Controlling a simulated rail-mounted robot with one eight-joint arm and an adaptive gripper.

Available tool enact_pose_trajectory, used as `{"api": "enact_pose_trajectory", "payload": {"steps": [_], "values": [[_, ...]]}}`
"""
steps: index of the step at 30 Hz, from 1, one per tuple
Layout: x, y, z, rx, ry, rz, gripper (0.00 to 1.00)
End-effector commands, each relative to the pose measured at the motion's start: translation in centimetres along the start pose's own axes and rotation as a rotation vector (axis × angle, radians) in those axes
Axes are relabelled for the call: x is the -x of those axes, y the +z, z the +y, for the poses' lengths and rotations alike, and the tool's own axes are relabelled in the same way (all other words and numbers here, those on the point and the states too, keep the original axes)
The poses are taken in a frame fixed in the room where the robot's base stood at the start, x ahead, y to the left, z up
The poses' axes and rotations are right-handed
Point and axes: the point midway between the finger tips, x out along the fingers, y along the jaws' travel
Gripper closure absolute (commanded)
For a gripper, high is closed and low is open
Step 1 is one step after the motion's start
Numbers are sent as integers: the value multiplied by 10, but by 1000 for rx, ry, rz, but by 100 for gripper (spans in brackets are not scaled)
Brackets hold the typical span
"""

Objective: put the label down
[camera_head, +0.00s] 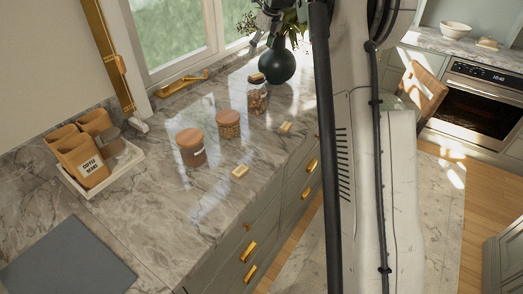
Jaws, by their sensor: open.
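Two small pale tan label-like pieces lie flat on the marble counter (178,232). The nearer label piece (240,172) lies near the counter's front edge, and the other label piece (285,127) lies farther back. Any print on them is too small to read. My gripper (262,36) shows only partly at the top of the view, dark and open, above the counter near the plant. It looks apart from both pieces. My arm hides part of the scene on the right.
A white tray (130,157) holds canisters at left. Front-left counter is clear beside a grey mat (65,262).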

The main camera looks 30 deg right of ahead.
Motion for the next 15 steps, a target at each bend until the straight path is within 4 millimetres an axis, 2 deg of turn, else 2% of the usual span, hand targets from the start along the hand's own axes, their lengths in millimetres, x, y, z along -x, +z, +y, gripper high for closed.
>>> {"api": "enact_pose_trajectory", "payload": {"steps": [3, 8, 15], "values": [[30, -4, 35, 185, -12, -5, 36], [66, -17, 80, 449, -32, -12, 36], [111, -49, 147, 846, -65, -15, 36]]}}
